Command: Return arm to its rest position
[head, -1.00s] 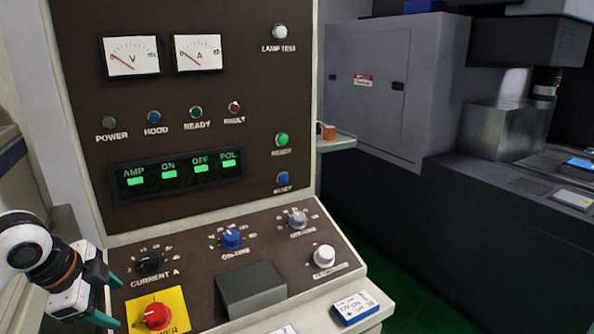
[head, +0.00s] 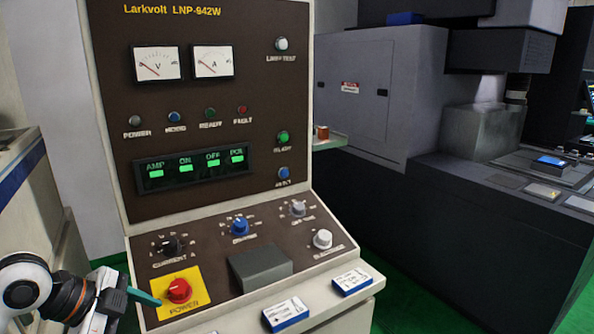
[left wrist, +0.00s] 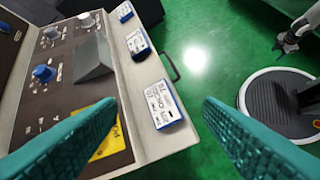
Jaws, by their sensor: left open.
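My left gripper (head: 136,299) shows at the lower left of the head view, with teal fingers beside the yellow plate of the red POWER knob (head: 178,290). In the left wrist view its two teal fingers (left wrist: 160,130) are wide apart with nothing between them. They are above the front edge of the control console (left wrist: 150,145). The fingers cover part of the yellow plate (left wrist: 108,145) there. My right gripper is not in the head view; an arm part with a dark gripper-like end (left wrist: 287,42) shows at the top right of the left wrist view, too small to judge.
The console (head: 130,200) has meters, lamps, knobs and a grey block (head: 261,268). Blue-white cards (head: 286,314) (head: 352,281) lie on its front ledge. A dark machine (head: 440,200) stands to the right, a pale cabinet (head: 25,200) to the left. Green floor (left wrist: 190,75) is open in front.

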